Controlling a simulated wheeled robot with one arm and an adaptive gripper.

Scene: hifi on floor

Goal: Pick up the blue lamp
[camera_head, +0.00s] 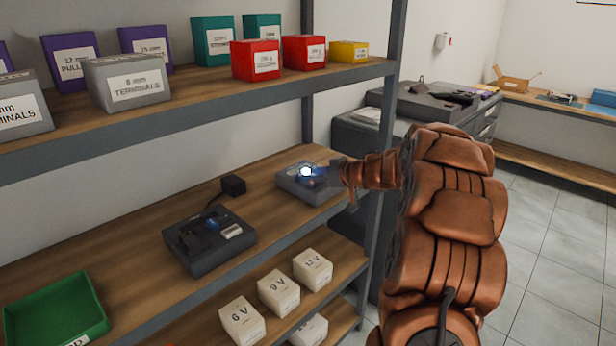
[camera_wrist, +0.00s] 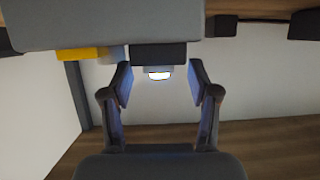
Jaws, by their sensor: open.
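The blue lamp (camera_head: 306,172) glows bright blue-white on top of a grey box-shaped unit (camera_head: 290,186) at the right end of the middle shelf. My gripper (camera_head: 326,175) reaches in from the right, close to the lamp. In the wrist view, which looks upside down, the lit lamp (camera_wrist: 159,75) shows between the two open fingers, with a gap on each side. The glare and my gripper hide part of the lamp's body in the head view.
A dark device (camera_head: 210,238) and a small black block (camera_head: 233,185) stand left on the same shelf (camera_head: 135,230). The upper shelf (camera_head: 200,95) carries several bins. A shelf post (camera_head: 372,230) stands close to my arm. A green tray (camera_head: 55,310) is front left.

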